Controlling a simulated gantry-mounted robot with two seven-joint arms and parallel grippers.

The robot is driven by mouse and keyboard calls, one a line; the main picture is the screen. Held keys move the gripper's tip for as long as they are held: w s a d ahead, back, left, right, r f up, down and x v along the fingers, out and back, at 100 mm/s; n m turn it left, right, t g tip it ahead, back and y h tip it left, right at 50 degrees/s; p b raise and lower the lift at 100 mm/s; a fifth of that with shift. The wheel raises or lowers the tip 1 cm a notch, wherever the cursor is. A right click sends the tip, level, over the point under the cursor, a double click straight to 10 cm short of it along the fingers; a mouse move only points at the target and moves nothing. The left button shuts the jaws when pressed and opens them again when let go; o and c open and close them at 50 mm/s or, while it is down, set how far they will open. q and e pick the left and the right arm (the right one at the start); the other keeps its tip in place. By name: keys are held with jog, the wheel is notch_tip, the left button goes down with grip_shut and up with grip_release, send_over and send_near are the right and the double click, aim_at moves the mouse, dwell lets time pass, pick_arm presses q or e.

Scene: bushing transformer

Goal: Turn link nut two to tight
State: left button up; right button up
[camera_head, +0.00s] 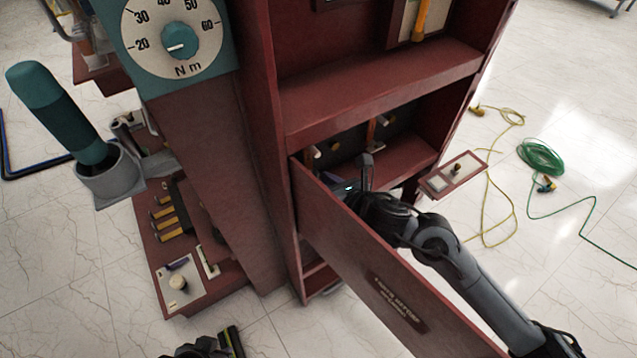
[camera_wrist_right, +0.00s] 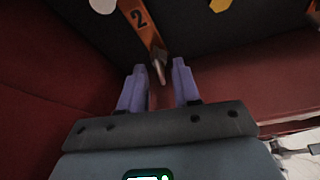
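An orange link bar marked 2 (camera_wrist_right: 140,18) runs down from the top of the right wrist view against a dark panel. Its lower end, with a small pale tip (camera_wrist_right: 159,70), appears just beyond and between my right fingertips. A pale nut (camera_wrist_right: 103,5) and a yellow hexagonal nut (camera_wrist_right: 218,4) are cut off at the top edge; I cannot tell which belongs to link two. My right gripper (camera_wrist_right: 159,80) is open, with a gap between its purple fingers. In the head view it is inside the cabinet's lower compartment (camera_head: 400,160), mostly hidden. My left gripper (camera_head: 205,346) is partly cut off at the bottom edge.
An open red door (camera_head: 370,262) stands beside my right arm. A torque dial (camera_head: 178,40) marked N m is at upper left, its pointer near 20. A teal-handled tool (camera_head: 65,115) stands in a grey holder. Yellow and green cables lie on the floor at right.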

jog(key=shift+x, duration=0.8)
grip_shut()
